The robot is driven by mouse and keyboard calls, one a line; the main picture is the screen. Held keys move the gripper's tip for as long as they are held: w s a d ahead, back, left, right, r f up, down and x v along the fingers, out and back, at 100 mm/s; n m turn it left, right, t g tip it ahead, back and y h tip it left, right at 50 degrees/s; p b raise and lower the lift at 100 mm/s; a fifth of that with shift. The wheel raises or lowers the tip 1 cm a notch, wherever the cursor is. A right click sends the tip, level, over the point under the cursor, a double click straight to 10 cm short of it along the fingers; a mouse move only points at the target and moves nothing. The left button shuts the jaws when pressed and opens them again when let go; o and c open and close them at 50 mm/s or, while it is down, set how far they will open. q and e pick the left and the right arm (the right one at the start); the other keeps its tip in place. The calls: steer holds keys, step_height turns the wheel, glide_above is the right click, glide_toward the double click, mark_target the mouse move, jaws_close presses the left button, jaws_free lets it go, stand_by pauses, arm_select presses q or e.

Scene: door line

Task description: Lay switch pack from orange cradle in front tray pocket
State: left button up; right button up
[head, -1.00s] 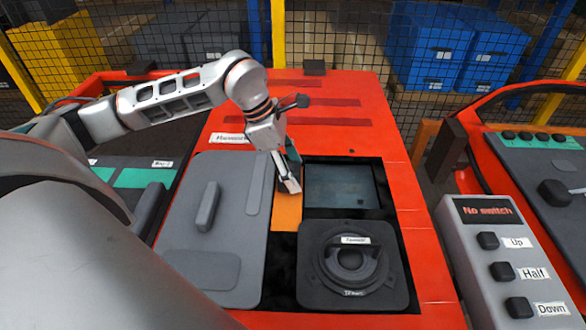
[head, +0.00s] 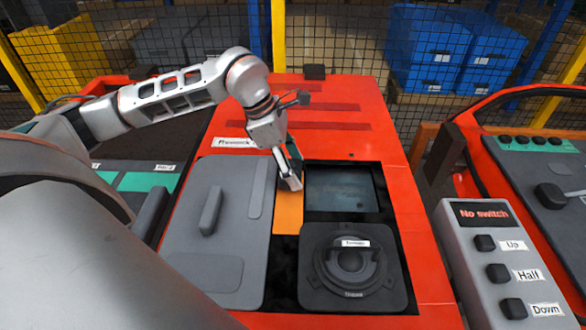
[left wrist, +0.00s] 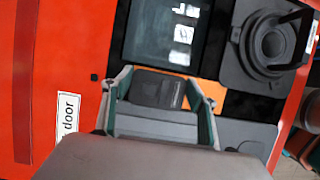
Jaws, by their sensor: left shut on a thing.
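My left gripper (head: 288,178) is low over the orange cradle (head: 288,213) in the red panel. In the left wrist view its two fingers (left wrist: 158,95) are shut on a dark grey block, the switch pack (left wrist: 157,89). The orange cradle (left wrist: 177,72) shows just beyond and beside the pack. I cannot tell whether the pack still touches the cradle. A dark square recess (head: 342,188) lies right of the cradle; I cannot tell whether it is the front tray pocket. My right gripper is not in view.
A grey lid with a handle (head: 215,230) lies left of the cradle. A grey unit with a round handle (head: 352,268) sits at the front right. A control box (head: 500,262) reading "No switch" stands farther right. A mesh fence (head: 335,40) closes the back.

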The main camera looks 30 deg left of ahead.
arm_select(q)
step_height(320, 180, up, 2)
steer(key=shift+r+p, duration=0.1)
steer(key=shift+p, duration=0.4)
steer(key=shift+r+p, duration=0.3)
steer(key=shift+r, duration=0.05)
step_height(320, 180, up, 4)
steer(key=p, duration=0.2)
steer(key=shift+f+p, duration=0.2)
steer(key=shift+p, duration=0.15)
step_height(320, 180, up, 2)
steer(key=shift+r+p, duration=0.15)
steer(key=shift+p, duration=0.7)
step_height(320, 180, up, 2)
steer(key=shift+p, duration=0.8)
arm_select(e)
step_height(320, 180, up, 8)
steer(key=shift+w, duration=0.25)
